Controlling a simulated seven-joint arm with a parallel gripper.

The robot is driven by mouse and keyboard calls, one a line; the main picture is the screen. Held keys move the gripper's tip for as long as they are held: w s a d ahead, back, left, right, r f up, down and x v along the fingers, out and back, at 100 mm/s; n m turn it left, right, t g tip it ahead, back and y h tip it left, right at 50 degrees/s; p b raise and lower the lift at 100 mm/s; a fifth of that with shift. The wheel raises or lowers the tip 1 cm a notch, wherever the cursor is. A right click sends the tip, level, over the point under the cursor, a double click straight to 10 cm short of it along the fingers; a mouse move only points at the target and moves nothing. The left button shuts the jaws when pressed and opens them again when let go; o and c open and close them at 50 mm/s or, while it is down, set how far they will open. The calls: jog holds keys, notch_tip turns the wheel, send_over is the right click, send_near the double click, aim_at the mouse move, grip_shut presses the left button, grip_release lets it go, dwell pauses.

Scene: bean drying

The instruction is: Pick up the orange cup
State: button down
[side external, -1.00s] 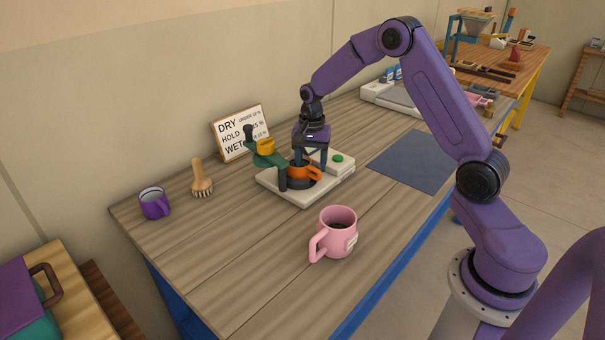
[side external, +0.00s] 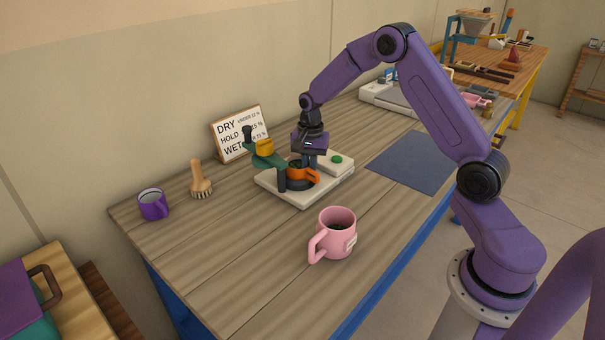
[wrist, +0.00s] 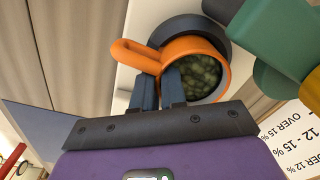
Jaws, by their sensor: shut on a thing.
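The orange cup (side external: 301,174) sits upright on the pale device (side external: 314,198), in a dark round seat. In the wrist view the orange cup (wrist: 190,48) holds greenish beans, and its handle sticks out to the left. My gripper (side external: 310,160) is down at the cup from above. In the wrist view my gripper (wrist: 158,82) has its two dark fingers close together at the cup's near wall beside the handle, shut on it. One fingertip seems to be inside the rim. The exact contact is partly hidden.
A green arm with a yellow part (side external: 265,147) stands close left of the cup. A pink mug (side external: 336,228) is in front. A sign (side external: 240,133), brush (side external: 200,182) and purple mug (side external: 153,204) lie behind and left. The dark mat (side external: 412,160) is clear.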

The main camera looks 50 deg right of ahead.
jog(key=shift+s+a+f, duration=0.15)
jog(key=shift+s+a, duration=0.05)
jog(key=shift+s, duration=0.1)
jog(key=shift+a+r, duration=0.1)
jog(key=shift+r, duration=0.4)
notch_tip(320, 180, up, 2)
jog(key=shift+r, duration=0.15)
jog(key=s+a+r, duration=0.2)
jog(key=s+r, duration=0.7)
jog(key=s, duration=0.4)
jog(key=shift+s+a+r, duration=0.2)
jog(key=shift+s+r, duration=0.05)
jog(key=shift+r, duration=0.15)
jog(key=shift+a, duration=0.1)
